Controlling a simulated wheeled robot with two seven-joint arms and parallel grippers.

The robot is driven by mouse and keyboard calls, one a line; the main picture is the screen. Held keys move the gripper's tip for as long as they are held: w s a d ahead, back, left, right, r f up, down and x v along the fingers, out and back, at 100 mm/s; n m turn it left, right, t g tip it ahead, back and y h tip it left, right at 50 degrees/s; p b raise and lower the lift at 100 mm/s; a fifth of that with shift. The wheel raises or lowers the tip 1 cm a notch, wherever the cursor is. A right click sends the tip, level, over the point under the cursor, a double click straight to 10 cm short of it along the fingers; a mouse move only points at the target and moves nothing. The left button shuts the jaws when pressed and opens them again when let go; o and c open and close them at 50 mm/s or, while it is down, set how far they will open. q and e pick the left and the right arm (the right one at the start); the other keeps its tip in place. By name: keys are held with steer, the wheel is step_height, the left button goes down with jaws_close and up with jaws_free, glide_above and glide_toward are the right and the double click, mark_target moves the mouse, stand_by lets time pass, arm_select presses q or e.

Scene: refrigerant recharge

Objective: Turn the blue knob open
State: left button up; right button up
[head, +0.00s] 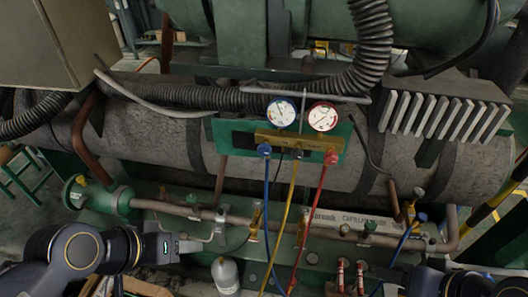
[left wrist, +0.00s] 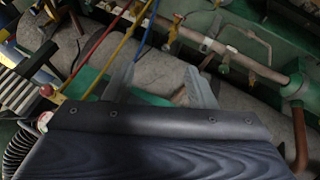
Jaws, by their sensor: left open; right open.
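The blue knob (head: 264,150) is at the left end of the brass manifold (head: 290,141), below the blue-rimmed gauge (head: 282,113). A blue hose hangs below it. My left gripper (head: 200,243) is at the lower left, in front of the green frame and well below and left of the knob, not touching it. In the left wrist view its two fingers (left wrist: 160,85) are spread apart with nothing between them. I cannot make out the blue knob there. Part of my right arm shows at the lower right; its fingers are not visible.
A red knob (head: 331,157) is at the manifold's right end. Yellow (head: 285,218) and red (head: 307,228) hoses hang down. A copper pipe (head: 170,208) with valves runs across below. A grey-white bottle (head: 226,276) stands near my left gripper.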

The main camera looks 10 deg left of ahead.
arm_select(q)
steer(key=w+d+r+m+t+h+b, duration=0.25)
steer(key=w+d+t, duration=0.25)
steer(key=w+d, duration=0.5)
steer(key=t+y+b, duration=0.2)
steer(key=t, duration=0.2)
glide_toward(264, 154)
step_height(264, 154, down, 3)
steer(key=w+d, duration=0.2)
steer(key=w, duration=0.1)
steer(key=w+t+y, duration=0.1)
steer(key=w, duration=0.1)
steer(key=w+t+y, duration=0.1)
steer(key=w, duration=0.2)
steer(key=w+r+t+y+b, duration=0.1)
steer(key=w+y, duration=0.1)
steer(key=shift+w+d+r+n, duration=0.15)
steer(key=shift+d+n, duration=0.1)
steer(key=shift+d, duration=0.15)
steer(key=c, duration=1)
steer(key=shift+o, duration=0.2)
